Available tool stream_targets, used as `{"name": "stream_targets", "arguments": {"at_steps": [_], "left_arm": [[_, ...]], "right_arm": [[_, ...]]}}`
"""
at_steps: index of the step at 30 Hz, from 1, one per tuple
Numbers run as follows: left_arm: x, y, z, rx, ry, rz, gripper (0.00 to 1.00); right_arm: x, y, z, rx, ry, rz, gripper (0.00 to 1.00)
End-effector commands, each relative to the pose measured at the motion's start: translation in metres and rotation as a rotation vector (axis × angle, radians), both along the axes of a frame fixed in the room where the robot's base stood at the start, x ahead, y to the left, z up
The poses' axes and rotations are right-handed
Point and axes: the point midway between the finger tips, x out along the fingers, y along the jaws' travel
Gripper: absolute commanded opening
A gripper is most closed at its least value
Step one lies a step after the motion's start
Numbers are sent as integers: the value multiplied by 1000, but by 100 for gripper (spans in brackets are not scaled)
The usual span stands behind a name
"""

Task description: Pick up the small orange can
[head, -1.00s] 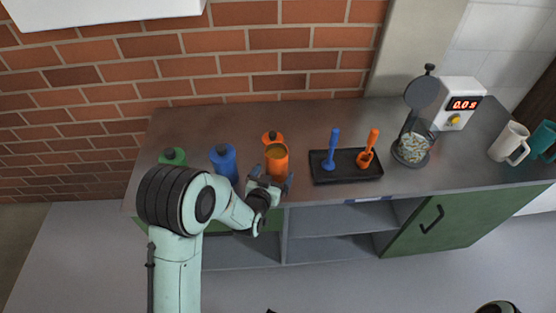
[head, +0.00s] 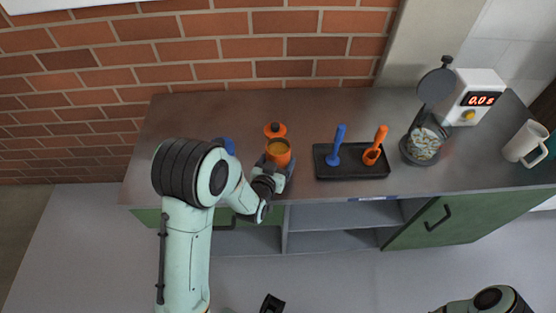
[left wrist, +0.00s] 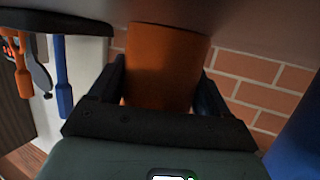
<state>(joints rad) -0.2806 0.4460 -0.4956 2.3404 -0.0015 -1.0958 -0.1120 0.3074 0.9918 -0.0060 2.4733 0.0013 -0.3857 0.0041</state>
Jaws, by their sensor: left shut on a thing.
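My left gripper (head: 281,173) is shut on the can from the front. In the left wrist view the can (left wrist: 165,62) fills the space between the two dark fingers (left wrist: 162,92), touching both sides. I cannot tell whether the can's base rests on the counter.
A blue bottle (head: 229,146) is mostly behind my left arm.

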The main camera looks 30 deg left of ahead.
Motion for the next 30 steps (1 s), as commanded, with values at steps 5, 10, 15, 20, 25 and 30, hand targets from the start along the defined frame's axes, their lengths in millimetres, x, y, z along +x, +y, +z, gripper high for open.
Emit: {"name": "stream_targets", "arguments": {"at_steps": [5,10,15,20,25,30], "left_arm": [[1,0,1,0,-2,0,28],[1,0,10,0,-5,0,28],[1,0,38,-2,-9,1,28],[2,0,87,-5,-15,1,28],[2,0,137,-5,-13,2,28],[1,0,174,-2,-9,1,28]], "right_arm": [[0,0,0,0,0,0,43],[1,0,2,0,-1,1,43],[3,0,7,0,-3,0,43],[8,0,19,0,-9,0,43],[15,0,34,0,-17,1,43],[23,0,48,0,-26,1,43]]}}
